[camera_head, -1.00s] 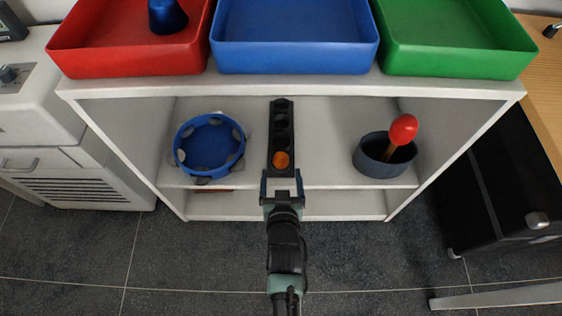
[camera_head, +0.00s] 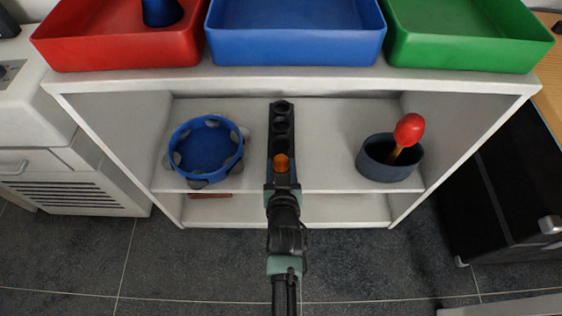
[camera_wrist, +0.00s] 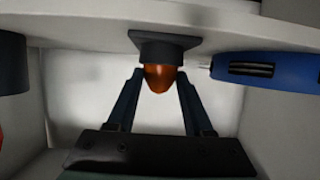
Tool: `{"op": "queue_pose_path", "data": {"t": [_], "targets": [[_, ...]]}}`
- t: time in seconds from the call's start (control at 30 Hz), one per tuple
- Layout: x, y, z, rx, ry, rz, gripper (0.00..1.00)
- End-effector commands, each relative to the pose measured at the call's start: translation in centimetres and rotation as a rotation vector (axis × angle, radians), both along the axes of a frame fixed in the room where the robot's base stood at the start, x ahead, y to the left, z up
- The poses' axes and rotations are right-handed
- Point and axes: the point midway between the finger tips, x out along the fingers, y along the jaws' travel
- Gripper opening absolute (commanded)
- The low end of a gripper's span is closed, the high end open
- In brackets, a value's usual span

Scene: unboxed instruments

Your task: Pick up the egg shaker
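The orange egg shaker (camera_head: 281,163) sits in the front hole of a long dark holder (camera_head: 282,125) on the shelf. In the wrist view, which looks upside down, the egg (camera_wrist: 160,78) points down from the dark holder (camera_wrist: 162,48). My gripper (camera_wrist: 160,74) is open, with one fingertip on each side of the egg and a narrow gap showing on both sides. In the head view my gripper (camera_head: 282,184) is at the front end of the holder, and its fingers are hard to make out there.
A blue tambourine (camera_head: 206,148) lies left of the holder. A dark bowl (camera_head: 389,174) with a red maraca (camera_head: 409,130) stands to the right. Red (camera_head: 118,52), blue (camera_head: 296,52) and green (camera_head: 468,55) trays stand on the top board above. Shelf side walls bound the space.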

Motion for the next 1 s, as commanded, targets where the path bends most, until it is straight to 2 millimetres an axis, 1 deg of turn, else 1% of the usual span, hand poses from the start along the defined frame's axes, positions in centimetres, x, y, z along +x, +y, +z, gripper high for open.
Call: {"op": "queue_pose_path", "data": {"t": [0.03, 0.17, 0.2, 0.23, 0.47, 0.57, 0.67, 0.9, 1.0], "targets": [[0.0, 0.0, 0.0, 0.000, 0.000, 0.000, 0.33], [0.0, 0.0, 0.0, 0.000, 0.000, 0.000, 0.09], [0.0, 0.0, 0.0, 0.000, 0.000, 0.000, 0.02], [0.0, 0.0, 0.0, 0.000, 0.000, 0.000, 0.00], [0.0, 0.0, 0.2, 0.000, -0.001, 0.000, 0.00], [0.0, 0.0, 1.0, 0.000, -0.001, 0.000, 0.00], [0.0, 0.0, 2.7, 0.000, -0.003, 0.000, 0.00], [0.0, 0.0, 7.4, 0.000, -0.001, 0.000, 0.00], [0.0, 0.0, 8.9, 0.000, -0.001, 0.000, 0.00]]}}
